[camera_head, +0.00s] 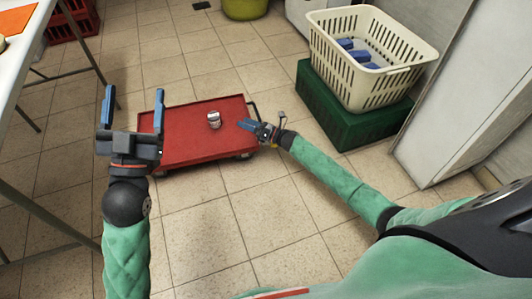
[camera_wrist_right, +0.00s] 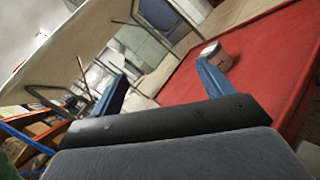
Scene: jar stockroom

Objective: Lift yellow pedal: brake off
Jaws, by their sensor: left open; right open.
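A red flat cart (camera_head: 190,143) stands on the tiled floor, with a dark handle at its right end. A small jar (camera_head: 214,119) with a pale label stands on its deck; the jar (camera_wrist_right: 213,54) also shows in the right wrist view. A small yellow patch (camera_head: 273,146) shows under my right gripper near the cart's right end; I cannot tell if it is the pedal. My right gripper (camera_head: 248,125) is at the cart's right edge, open and empty, its blue fingers apart in the right wrist view (camera_wrist_right: 160,78). My left gripper (camera_head: 134,95) is open and empty, pointing up in front of the cart's left end.
A cream basket (camera_head: 400,85) with blue items stands on a green crate (camera_head: 345,128) right of the cart. A table (camera_head: 22,60) is at the left, and a yellow-green tub (camera_head: 244,8) is at the back. The floor in front of the cart is clear.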

